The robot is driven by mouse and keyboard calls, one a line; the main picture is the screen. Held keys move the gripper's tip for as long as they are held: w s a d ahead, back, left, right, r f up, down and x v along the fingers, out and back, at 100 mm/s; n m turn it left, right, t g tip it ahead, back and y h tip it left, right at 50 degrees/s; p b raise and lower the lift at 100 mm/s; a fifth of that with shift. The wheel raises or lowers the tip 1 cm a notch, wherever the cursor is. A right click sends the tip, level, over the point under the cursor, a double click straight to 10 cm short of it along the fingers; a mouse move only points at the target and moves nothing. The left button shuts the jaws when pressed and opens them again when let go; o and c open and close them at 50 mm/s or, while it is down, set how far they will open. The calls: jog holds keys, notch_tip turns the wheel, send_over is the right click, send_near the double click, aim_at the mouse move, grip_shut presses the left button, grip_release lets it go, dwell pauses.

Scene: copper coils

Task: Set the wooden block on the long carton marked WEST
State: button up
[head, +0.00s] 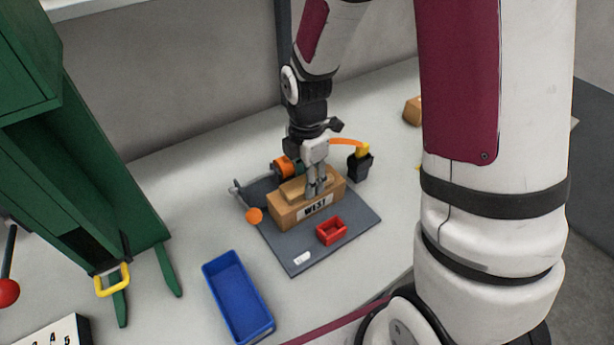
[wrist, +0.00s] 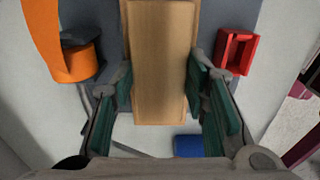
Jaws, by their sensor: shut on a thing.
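The wooden block (head: 293,189) is a flat, light-brown piece over the top of the long carton marked WEST (head: 288,216). It lies along the carton; whether it touches the top or hangs just above it I cannot tell. My gripper (head: 317,190) comes from above and hides part of the block and carton. In the wrist view the block (wrist: 160,62) fills the space between the green finger pads of my gripper (wrist: 165,100), which is shut on its sides. The carton is mostly hidden behind the block there.
The carton stands on a grey mat (head: 297,251). A small red box (head: 331,231), an orange ball (head: 254,215), an orange reel (head: 284,167) and a dark cup (head: 360,167) are around it. A blue bin (head: 237,295) and a green frame (head: 105,150) stand left.

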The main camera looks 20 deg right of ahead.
jog(key=o, duration=1.1)
jog(key=shift+f, duration=0.15)
jog(key=shift+o, duration=0.2)
notch_tip(320, 180, up, 12)
jog(key=s+r+m+t, duration=0.2)
jog(key=s+r+m, duration=0.4)
jog(key=s+m, duration=0.3)
jog(key=s+r+m+t, duration=0.3)
jog(key=s+r+m, duration=0.3)
jog(key=m, duration=0.5)
jog(key=shift+s+d+r, duration=0.15)
jog(key=shift+s+r, duration=0.25)
jog(key=shift+s, duration=1)
